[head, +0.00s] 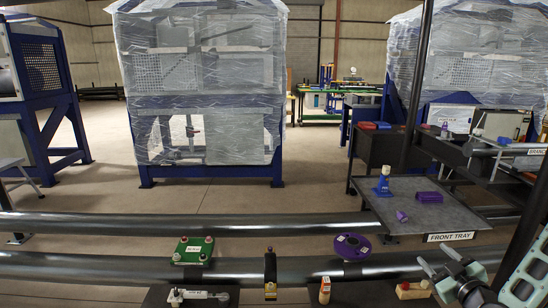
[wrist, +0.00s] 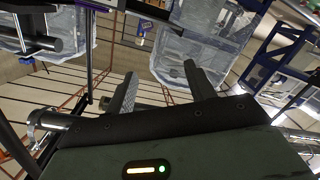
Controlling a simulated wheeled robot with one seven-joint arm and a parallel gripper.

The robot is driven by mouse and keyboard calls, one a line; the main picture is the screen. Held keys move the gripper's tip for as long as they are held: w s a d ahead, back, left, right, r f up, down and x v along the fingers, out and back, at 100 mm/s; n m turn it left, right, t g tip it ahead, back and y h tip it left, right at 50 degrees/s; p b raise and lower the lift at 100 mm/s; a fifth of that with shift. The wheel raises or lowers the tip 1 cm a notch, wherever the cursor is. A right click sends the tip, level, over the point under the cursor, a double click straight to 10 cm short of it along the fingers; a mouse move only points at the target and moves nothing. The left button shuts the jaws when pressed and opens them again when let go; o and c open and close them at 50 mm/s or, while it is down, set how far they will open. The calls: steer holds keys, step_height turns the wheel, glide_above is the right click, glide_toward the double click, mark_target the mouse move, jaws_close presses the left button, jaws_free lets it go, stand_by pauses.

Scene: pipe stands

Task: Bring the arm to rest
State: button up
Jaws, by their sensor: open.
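My gripper (wrist: 160,70) shows in the wrist view with its two dark fingers spread wide apart. Nothing is between them. The wrist view is tilted and looks out over the hall, with wrapped machines and blue frames beyond the fingers. In the head view, part of my arm (head: 458,280) shows at the lower right, in front of the pipes.
Two long pipes (head: 110,224) cross the head view. A green plate (head: 193,251) and a purple disc (head: 352,246) sit at the lower pipe. The front tray (head: 440,207) holds a blue bottle-like item (head: 383,184) and purple pieces (head: 427,197). A dark post stands near the tray.

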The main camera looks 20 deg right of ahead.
steer(key=w+a+n+g+y, duration=0.4)
steer(key=w+a, duration=0.3)
steer(key=a, duration=0.5)
steer(key=s+a+r+g+y, duration=0.25)
steer(key=a+g, duration=0.25)
steer(key=a, duration=0.8)
steer(key=s+a+r+g+h, duration=0.1)
steer(key=s+a+r+g, duration=0.35)
steer(key=s+a, duration=0.45)
steer(key=s+a+r+g+h, duration=0.1)
steer(key=s+a+r, duration=0.2)
steer(key=s, duration=0.4)
steer(key=s+a+r+g, duration=0.2)
steer(key=s+a+r, duration=0.2)
steer(key=s, duration=0.4)
steer(key=shift+a+h, duration=0.15)
steer(key=shift+h, duration=0.2)
